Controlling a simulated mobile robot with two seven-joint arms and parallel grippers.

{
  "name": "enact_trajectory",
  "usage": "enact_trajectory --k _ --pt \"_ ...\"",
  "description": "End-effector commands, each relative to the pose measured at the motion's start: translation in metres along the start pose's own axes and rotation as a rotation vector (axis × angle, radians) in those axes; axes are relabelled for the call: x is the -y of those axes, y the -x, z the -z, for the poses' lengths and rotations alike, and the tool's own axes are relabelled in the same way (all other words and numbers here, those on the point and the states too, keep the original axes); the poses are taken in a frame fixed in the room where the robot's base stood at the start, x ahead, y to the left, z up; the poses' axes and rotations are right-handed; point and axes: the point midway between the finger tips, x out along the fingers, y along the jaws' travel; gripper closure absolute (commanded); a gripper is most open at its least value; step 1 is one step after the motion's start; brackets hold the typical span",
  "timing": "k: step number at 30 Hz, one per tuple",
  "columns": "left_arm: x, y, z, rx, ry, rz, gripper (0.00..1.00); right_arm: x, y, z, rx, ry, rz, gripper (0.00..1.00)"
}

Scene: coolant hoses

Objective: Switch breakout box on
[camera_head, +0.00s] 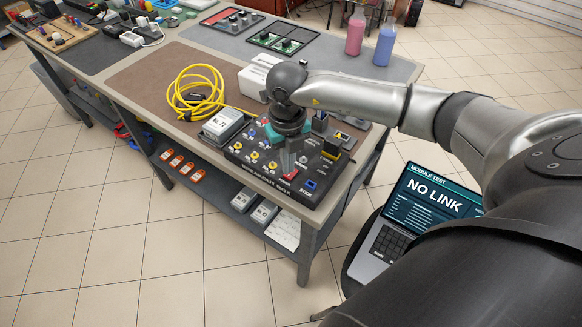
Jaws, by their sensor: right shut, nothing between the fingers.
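The breakout box (262,178) is a black panel with coloured sockets and knobs, lying at the front right corner of the workbench. A red rocker-like part (291,176) sits near its front edge. My right gripper (287,169) points down over the box, shut and empty, with its fingertips at or just above the red part. I cannot tell whether they touch it. The fingers and wrist hide part of the panel. The laptop (433,207) at the lower right reads "MODULE TEST" and "NO LINK". My left gripper is not in view.
A grey module (223,124) and a coiled yellow cable (197,92) lie left of the box. A white carton (253,80) stands behind it. Pink (355,35) and blue (385,45) bottles stand at the back right. The brown mat (150,82) has free room.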

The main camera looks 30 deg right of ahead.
Motion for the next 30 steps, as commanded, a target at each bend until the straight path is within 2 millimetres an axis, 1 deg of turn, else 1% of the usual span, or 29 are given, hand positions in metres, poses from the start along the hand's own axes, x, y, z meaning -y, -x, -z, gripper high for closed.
enact_trajectory --k 30 --pt "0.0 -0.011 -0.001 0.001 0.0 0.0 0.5 0.0 -0.014 0.0 0.0 0.0 0.0 1.0"
